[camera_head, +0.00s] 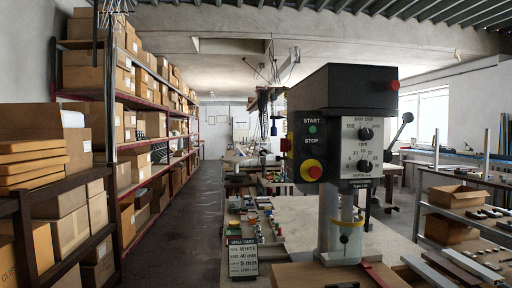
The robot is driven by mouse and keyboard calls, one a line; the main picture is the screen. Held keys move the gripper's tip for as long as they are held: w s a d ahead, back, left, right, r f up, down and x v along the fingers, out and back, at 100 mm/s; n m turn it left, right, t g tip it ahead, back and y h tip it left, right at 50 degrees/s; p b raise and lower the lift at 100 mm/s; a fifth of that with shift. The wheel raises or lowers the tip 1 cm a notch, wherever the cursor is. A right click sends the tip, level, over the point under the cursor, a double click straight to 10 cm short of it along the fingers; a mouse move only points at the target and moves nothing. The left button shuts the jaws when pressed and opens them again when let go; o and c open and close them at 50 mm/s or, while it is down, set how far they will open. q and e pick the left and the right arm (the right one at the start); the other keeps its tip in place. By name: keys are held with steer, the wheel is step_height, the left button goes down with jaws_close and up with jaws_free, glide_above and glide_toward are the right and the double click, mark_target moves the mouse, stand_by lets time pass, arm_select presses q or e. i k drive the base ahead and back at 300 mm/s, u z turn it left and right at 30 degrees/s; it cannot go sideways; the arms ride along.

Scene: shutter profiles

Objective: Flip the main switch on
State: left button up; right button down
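A drill press (322,95) with a dark head stands right of the middle. Neither of my grippers is in view.
A drill card (243,257) stands on the bench left of the drill. Shelves of cardboard boxes (84,75) line the left side. The aisle floor (185,215) is clear. A rack with metal profiles (465,268) stands at the right.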

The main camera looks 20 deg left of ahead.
mark_target(286, 144)
steer(key=u, duration=0.65)
steer(key=i, duration=1.1)
steer(key=z, duration=2)
steer(key=k, duration=1.1)
steer(key=u, duration=2.25)
steer(key=i, duration=0.1)
steer(key=z, duration=0.15)
